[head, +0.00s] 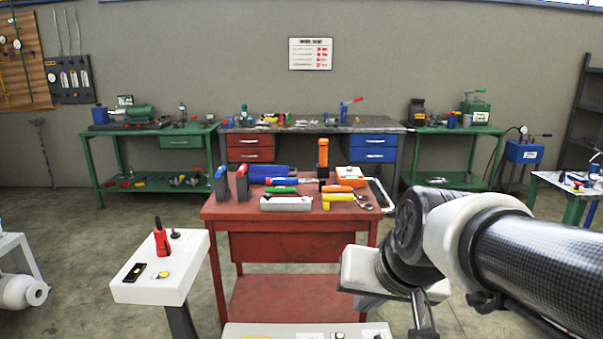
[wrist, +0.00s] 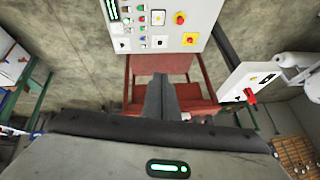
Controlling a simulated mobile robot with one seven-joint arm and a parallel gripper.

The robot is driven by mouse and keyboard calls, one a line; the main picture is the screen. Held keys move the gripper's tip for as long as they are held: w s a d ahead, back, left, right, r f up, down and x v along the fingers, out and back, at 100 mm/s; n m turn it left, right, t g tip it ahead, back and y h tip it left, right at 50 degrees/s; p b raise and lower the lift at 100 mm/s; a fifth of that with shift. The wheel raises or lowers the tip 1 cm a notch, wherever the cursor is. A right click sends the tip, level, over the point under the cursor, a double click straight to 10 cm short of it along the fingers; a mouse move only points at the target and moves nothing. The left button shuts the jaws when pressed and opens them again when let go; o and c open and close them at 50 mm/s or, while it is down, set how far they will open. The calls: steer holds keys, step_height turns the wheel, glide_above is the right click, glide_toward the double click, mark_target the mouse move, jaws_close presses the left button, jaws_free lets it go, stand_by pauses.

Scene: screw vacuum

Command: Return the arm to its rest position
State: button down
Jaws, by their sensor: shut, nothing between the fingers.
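My arm reaches in from the right edge of the head view, bent at a dark joint, with its end low in the picture. My gripper shows in the wrist view (wrist: 160,78), its dark fingers together and empty. It hangs clear of the objects around it. In the head view the red workbench (head: 290,212) stands to the left of and behind my arm, with tools on top. It also shows partly in the wrist view, behind the fingers.
A white control panel (wrist: 165,30) with buttons lies ahead of the fingers in the wrist view. Green benches (head: 150,160) line the back wall. Open floor lies between the stand and the left side.

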steer(key=s+d+r+n+h, duration=0.1)
steer(key=s+d, duration=0.3)
steer(key=s, duration=0.5)
step_height(320, 180, up, 22)
steer(key=p, duration=2.2)
steer(key=shift+w+f+g, duration=0.15)
steer(key=shift+g, duration=0.25)
steer(key=shift+a, duration=0.1)
